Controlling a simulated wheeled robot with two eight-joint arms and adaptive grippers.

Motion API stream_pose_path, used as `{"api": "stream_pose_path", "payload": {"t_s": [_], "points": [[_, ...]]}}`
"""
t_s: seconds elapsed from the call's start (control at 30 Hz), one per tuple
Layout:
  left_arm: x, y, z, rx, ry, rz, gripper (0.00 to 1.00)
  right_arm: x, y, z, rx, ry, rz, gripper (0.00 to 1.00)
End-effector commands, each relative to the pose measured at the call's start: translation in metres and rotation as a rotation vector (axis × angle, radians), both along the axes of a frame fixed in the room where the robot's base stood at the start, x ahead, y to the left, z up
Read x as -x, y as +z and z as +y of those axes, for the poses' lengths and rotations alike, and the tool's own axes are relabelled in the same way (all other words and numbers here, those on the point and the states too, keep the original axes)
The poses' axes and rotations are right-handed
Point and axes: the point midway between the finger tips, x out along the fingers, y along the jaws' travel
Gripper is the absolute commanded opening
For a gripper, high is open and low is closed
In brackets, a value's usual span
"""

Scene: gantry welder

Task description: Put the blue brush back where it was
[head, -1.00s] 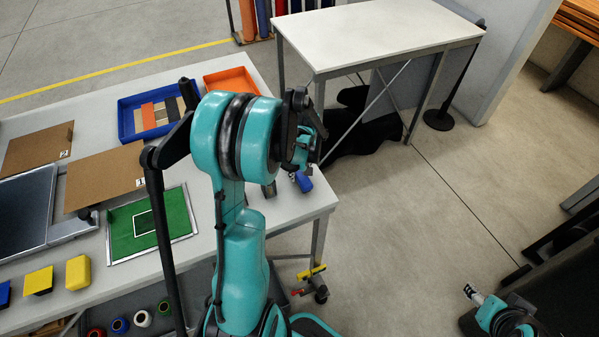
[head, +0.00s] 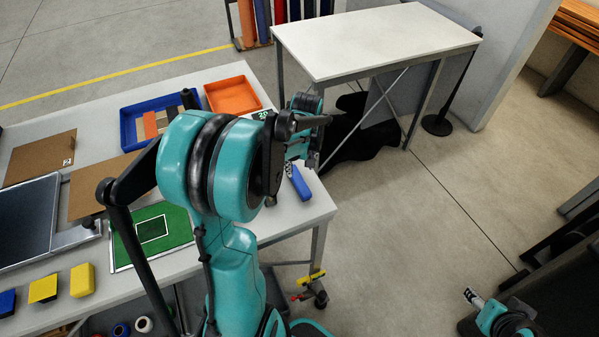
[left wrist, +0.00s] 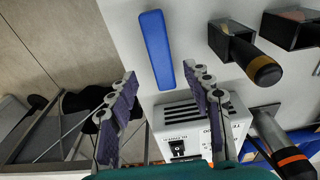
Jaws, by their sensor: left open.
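The blue brush (head: 298,184) lies on the white table near its right end, and only its plain blue body shows. In the left wrist view the brush (left wrist: 156,48) lies ahead of the fingertips, its near end roughly between them. My left gripper (head: 306,158) is over the table's right end, just above the brush in the picture, partly hidden by my arm. In the left wrist view its fingers (left wrist: 161,76) are spread with nothing held between them. My right gripper (head: 473,296) is small at the lower right, away from the table, and its jaws are unclear.
A white slotted box (left wrist: 186,128) stands near the brush. Black holders (left wrist: 236,42) with dark-handled tools are beside it. A blue tray (head: 127,126) and an orange tray (head: 232,96) sit farther back. The green mat (head: 180,222) lies left. A second white table (head: 375,40) stands behind.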

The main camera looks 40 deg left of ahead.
Motion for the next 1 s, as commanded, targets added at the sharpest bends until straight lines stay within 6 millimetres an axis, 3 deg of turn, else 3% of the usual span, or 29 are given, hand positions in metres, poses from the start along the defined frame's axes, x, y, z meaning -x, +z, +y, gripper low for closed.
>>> {"api": "stream_pose_path", "payload": {"t_s": [0.1,0.33,0.47,0.7,0.83,1.0], "points": [[0.001,0.02,-0.002,0.0,0.0,0.0,0.5,0.0,0.006,0.0,0.0,0.0,0.0,0.54],[0.005,0.041,-0.017,-0.008,-0.057,-0.021,0.5,0.0,0.008,0.0,0.0,0.0,0.0,0.54],[0.017,0.063,-0.055,-0.037,-0.228,-0.087,0.5,0.0,0.007,0.0,0.0,0.0,0.0,0.54],[0.061,0.096,-0.14,-0.136,-0.669,-0.264,0.5,0.0,0.007,0.0,0.0,0.0,0.0,0.54],[0.084,0.099,-0.174,-0.196,-0.868,-0.351,0.5,0.0,0.007,0.0,0.0,0.0,0.0,0.54],[0.103,0.096,-0.198,-0.253,-1.025,-0.424,0.5,0.0,0.007,0.0,0.0,0.0,0.0,0.54]]}}
